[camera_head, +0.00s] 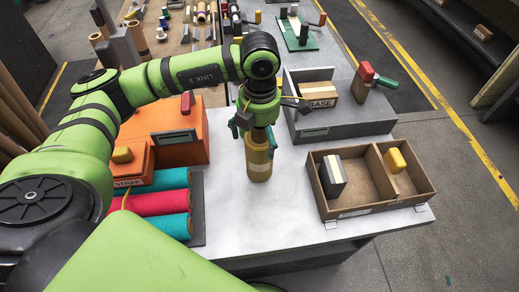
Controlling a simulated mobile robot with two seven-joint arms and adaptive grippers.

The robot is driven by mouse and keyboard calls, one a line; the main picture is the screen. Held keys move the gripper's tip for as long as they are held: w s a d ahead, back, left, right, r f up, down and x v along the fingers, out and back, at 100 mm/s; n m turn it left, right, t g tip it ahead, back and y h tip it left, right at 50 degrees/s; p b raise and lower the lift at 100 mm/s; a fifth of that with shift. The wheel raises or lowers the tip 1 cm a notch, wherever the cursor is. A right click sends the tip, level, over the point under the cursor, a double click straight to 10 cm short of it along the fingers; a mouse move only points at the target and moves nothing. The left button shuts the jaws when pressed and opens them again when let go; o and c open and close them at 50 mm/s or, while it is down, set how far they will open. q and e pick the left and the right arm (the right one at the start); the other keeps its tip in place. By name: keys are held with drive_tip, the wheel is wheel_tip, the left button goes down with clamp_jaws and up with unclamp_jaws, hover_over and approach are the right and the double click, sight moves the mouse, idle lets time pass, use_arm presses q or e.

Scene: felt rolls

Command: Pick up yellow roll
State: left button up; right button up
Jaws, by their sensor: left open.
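The yellow roll (259,162) is a tan-yellow cylinder with a paler band. It stands upright near the middle of the pale table. My left gripper (256,131) points down over it from a green arm that comes in from the left. Its teal-tipped fingers are open, around or just beside the roll's upper part. The gripper hides the roll's top, and I cannot tell whether a finger touches it. My right gripper does not show.
Teal and crimson rolls (149,203) lie in a rack at left, by an orange box (180,139). A divided wooden tray (350,206) stands at right. A grey box (340,123) marked BASE is behind. The white tabletop (252,221) is clear in front.

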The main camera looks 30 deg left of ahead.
use_arm(q)
drive_tip(key=shift+f, duration=0.9)
drive_tip(key=c, duration=1.5)
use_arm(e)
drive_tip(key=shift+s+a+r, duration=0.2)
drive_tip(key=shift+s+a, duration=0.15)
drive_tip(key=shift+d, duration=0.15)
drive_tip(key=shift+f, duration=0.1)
